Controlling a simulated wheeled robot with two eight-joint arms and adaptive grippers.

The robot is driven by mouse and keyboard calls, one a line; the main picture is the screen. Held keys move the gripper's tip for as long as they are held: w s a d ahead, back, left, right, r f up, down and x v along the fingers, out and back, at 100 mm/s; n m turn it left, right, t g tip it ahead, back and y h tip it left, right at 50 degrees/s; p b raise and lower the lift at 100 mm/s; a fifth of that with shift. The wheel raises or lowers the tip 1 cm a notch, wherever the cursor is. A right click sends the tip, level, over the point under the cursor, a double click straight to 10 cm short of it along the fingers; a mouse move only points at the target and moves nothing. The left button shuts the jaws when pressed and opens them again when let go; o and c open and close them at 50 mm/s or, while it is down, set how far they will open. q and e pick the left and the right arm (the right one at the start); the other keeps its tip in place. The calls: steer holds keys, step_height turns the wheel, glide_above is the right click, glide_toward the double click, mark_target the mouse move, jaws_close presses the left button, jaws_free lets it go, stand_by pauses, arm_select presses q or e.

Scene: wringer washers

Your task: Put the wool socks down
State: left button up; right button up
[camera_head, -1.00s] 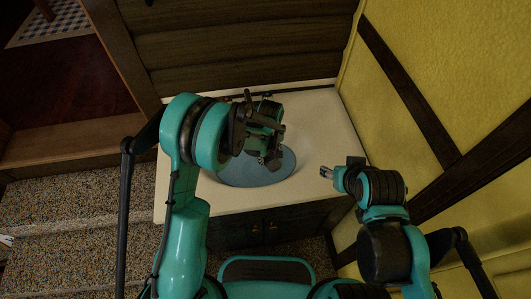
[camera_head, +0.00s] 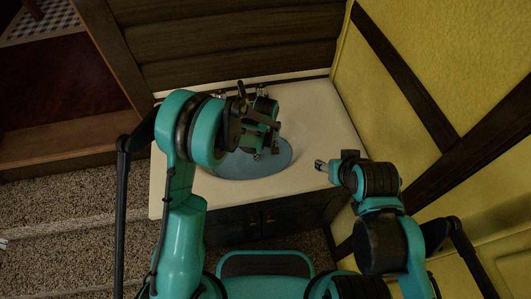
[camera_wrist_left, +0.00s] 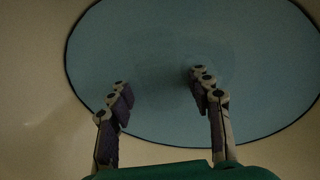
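I see no wool socks in either view. A blue-grey oval mat (camera_head: 225,170) lies on the cream top of a low cabinet. My left gripper (camera_head: 262,152) is over the mat's back part in the head view. In the left wrist view, its two fingers (camera_wrist_left: 160,84) stand apart with only the blue oval (camera_wrist_left: 255,60) behind them, so it is open and empty. My right gripper (camera_head: 321,165) is near the right side of the cabinet top, apart from the mat. Its fingers are too small to tell open from shut.
The cream cabinet top (camera_head: 310,125) is bare around the mat. A dark wooden wall (camera_head: 240,45) stands behind it and a yellow wall (camera_head: 445,70) with dark beams closes the right side. Speckled carpeted steps (camera_head: 80,210) lie to the left.

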arm_select(q)
steer(key=shift+o, duration=0.5)
steer(key=shift+r, duration=0.25)
step_height(320, 180, up, 12)
steer(key=p, duration=0.6)
steer(key=s+a+r+m+t, duration=0.1)
steer(key=s+a+r+t, duration=0.15)
steer(key=a+r, duration=0.35)
steer(key=s+a+r+m+t, duration=0.1)
steer(key=s+a+r+m, duration=0.2)
steer(key=r, duration=0.4)
steer(key=s+a+r+m+t, duration=0.2)
steer(key=s+a, duration=0.6)
steer(key=s, duration=0.4)
steer(key=shift+a+r+m+t, duration=0.4)
steer(key=shift+r+t, duration=0.45)
steer(key=shift+r, duration=0.05)
steer(key=shift+s, duration=0.1)
